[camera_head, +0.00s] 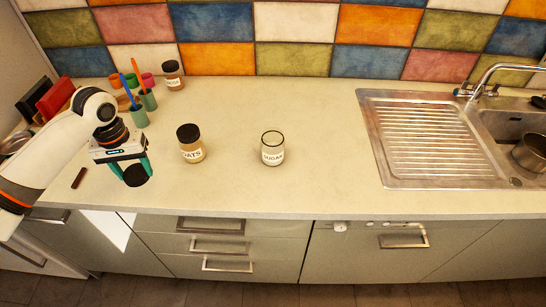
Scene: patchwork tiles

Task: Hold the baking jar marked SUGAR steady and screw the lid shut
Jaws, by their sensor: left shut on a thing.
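The SUGAR jar (272,153) stands upright on the counter near the middle of the view. It is clear glass with a white label, and its top is open, with no lid on it. My left gripper (136,171) is at the left, above the front part of the counter. It is shut on a round black lid (137,176), well to the left of the SUGAR jar and apart from it. My right gripper is not in view.
An OATS jar (192,149) with a black lid stands between my left gripper and the SUGAR jar. Another lidded jar (173,80) and colored cups (148,100) stand at the back left. A sink with a metal drainer (435,137) is at right. Counter around the SUGAR jar is clear.

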